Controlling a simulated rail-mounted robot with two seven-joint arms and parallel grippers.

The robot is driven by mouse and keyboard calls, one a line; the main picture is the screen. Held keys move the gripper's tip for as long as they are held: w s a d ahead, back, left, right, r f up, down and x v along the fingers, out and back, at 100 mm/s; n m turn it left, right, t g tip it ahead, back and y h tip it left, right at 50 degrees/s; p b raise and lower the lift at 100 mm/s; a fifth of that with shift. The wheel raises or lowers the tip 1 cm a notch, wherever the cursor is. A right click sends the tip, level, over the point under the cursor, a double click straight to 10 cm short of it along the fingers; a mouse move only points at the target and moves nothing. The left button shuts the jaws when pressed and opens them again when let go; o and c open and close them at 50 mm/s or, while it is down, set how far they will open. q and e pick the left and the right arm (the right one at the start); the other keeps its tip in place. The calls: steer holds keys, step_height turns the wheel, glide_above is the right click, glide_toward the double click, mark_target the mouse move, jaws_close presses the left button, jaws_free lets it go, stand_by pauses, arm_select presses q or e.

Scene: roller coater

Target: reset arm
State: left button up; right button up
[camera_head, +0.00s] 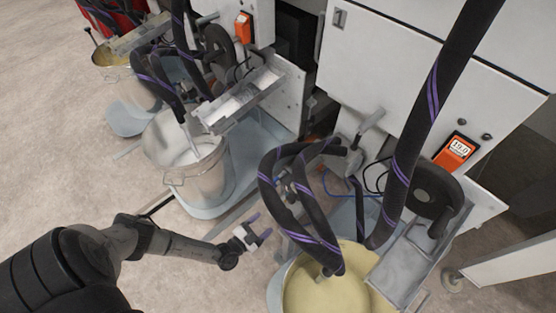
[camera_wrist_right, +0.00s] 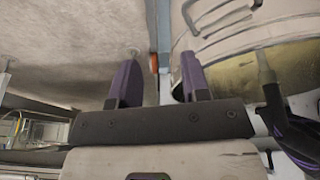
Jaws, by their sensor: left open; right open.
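My left gripper (camera_head: 260,229) is open and empty in the head view, with its purple fingers apart. It hangs over the floor between two buckets. A metal bucket of white liquid (camera_head: 190,165) stands to its upper left, and a bucket of pale yellow liquid (camera_head: 325,285) stands to its lower right. My right gripper (camera_wrist_right: 155,85) shows in the right wrist view, with two purple fingers apart and nothing between them. A metal bucket (camera_wrist_right: 245,50) is just beyond its right finger. The right gripper cannot be made out in the head view.
Coater machines with black hoses (camera_head: 425,110) stand along the back and right. Another bucket (camera_head: 112,58) sits at the upper left. The floor (camera_head: 60,140) at the left is clear.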

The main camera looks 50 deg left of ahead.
arm_select(q)
steer(key=s+d+r+n+g+p, duration=0.1)
steer(key=s+d+r+g+p, duration=0.3)
steer(key=r+p, duration=1)
steer(key=s+d+r+n+g+p, duration=0.2)
steer(key=s+r+g+p, duration=0.55)
steer(key=r, duration=1.25)
steer(key=s+d+r+n+g+p, duration=0.1)
steer(key=s+d+r+g+p, duration=0.2)
steer(key=r+p, duration=1.15)
step_height(320, 180, up, 38)
steer(key=p, duration=3.3)
steer(key=shift+w+r+p, duration=0.15)
steer(key=shift+w+p, duration=0.15)
steer(key=shift+p, duration=0.05)
